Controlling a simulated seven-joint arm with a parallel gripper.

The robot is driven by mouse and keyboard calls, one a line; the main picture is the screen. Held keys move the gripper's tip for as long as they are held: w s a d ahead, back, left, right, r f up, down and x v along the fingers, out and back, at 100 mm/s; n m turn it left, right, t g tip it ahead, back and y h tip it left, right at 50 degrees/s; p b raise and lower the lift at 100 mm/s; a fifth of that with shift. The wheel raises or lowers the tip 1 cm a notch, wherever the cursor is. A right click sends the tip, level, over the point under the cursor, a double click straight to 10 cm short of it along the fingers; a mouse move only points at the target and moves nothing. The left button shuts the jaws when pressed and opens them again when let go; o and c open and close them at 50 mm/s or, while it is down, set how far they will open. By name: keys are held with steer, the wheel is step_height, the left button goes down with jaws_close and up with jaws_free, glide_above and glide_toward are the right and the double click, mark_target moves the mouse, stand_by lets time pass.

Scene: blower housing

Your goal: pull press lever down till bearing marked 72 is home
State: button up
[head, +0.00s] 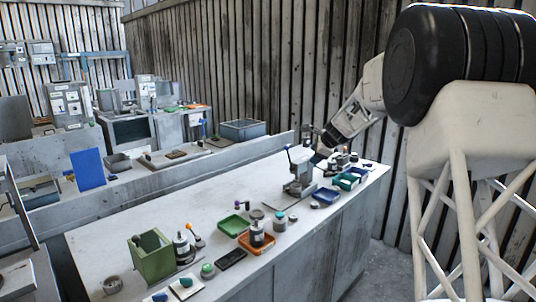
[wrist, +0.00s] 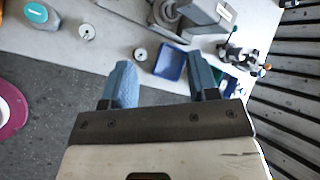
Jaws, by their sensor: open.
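The grey press (head: 300,180) stands on the long white bench in the head view. A thin arm with a dark tip (head: 288,149), perhaps its lever, rises at its left. Part of a grey machine body, apparently the press (wrist: 195,14), shows at the top of the wrist view. My gripper (wrist: 161,82) is open, its two blue fingers wide apart with nothing between them. In the head view my gripper (head: 319,158) is just right of the press's upper part, apparently apart from it. I cannot read a 72 anywhere, and I cannot make out the bearing in the press.
A blue tray (wrist: 171,62) lies on the bench near the press. Small metal rings (wrist: 140,54) and a teal-topped jar (wrist: 37,14) lie left of it. Green (head: 234,225) and orange (head: 262,243) trays stand nearer. The bench's left middle is clear.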

steer(key=s+a+r+n+g+h, duration=0.1)
steer(key=s+r+n, duration=0.15)
steer(key=s, duration=0.85)
steer(key=s+a+r+n+g, duration=0.15)
steer(key=s+n, duration=0.25)
steer(key=s, duration=0.7)
steer(key=s+a+r+n+h, duration=0.1)
steer(key=s+r+n, duration=0.15)
steer(key=s, duration=0.85)
steer(key=s+f+n+h, duration=0.1)
steer(key=s+f+n, duration=0.2)
steer(key=s, duration=0.8)
steer(key=s+d+f+n+g+h, duration=0.1)
steer(key=s+f+n, duration=0.2)
steer(key=s, duration=0.9)
steer(key=s+f+n+g, duration=0.1)
steer(key=s+f+n, duration=0.2)
steer(key=s, duration=0.9)
steer(key=shift+s+d+f+n+h, duration=0.15)
steer(key=shift+s+d+n+h, duration=0.05)
steer(key=shift+d+n+h, duration=0.2)
steer(key=shift+w, duration=0.1)
steer(key=shift+c, duration=0.2)
